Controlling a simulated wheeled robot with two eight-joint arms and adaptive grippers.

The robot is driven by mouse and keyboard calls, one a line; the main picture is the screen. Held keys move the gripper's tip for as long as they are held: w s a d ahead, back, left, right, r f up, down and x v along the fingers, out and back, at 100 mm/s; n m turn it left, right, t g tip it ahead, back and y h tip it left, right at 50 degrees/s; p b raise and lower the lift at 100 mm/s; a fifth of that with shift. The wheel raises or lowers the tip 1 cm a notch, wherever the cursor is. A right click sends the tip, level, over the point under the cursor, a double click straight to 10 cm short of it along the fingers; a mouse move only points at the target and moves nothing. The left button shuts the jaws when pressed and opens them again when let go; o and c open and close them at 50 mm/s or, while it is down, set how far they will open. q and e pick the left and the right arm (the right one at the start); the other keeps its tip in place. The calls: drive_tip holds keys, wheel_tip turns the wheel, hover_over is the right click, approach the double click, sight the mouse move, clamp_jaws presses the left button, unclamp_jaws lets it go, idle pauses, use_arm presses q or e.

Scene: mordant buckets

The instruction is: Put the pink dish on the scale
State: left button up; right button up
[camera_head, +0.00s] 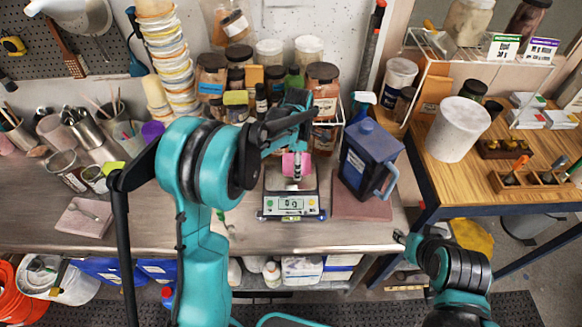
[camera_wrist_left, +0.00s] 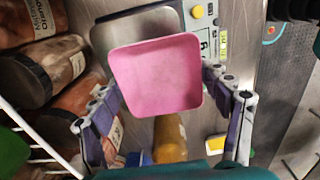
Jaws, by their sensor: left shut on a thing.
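The pink dish (camera_head: 297,166) is held tilted by my left gripper (camera_head: 297,150), over the back part of the scale. In the left wrist view the pink dish (camera_wrist_left: 157,75) is square and looks empty, between the two fingers of my left gripper (camera_wrist_left: 162,100). The digital scale (camera_head: 291,206) stands on the steel bench with its lit display facing front. Its metal pan shows partly behind the dish in the left wrist view (camera_wrist_left: 120,35). The dish looks apart from the pan. My right gripper (camera_head: 400,238) is low at the bench's front right; its fingers are unclear.
A dark blue jug (camera_head: 366,160) stands close right of the scale on a pinkish mat (camera_head: 358,207). Jars (camera_head: 323,90) crowd behind the scale. A tall stack of buckets (camera_head: 168,60) stands back left. The bench left of my left arm has free room.

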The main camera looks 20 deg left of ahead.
sight(291, 160)
use_arm(q)
drive_tip(key=w+a+f, duration=0.2)
drive_tip(key=shift+w+a+f, duration=0.15)
drive_tip(key=shift+w+a, duration=0.15)
drive_tip(key=shift+a+f+b, duration=0.1)
drive_tip(key=shift+f+b, duration=0.35)
drive_tip(key=shift+f, duration=1.6)
drive_tip(key=shift+f, duration=0.15)
drive_tip(key=o, duration=0.5)
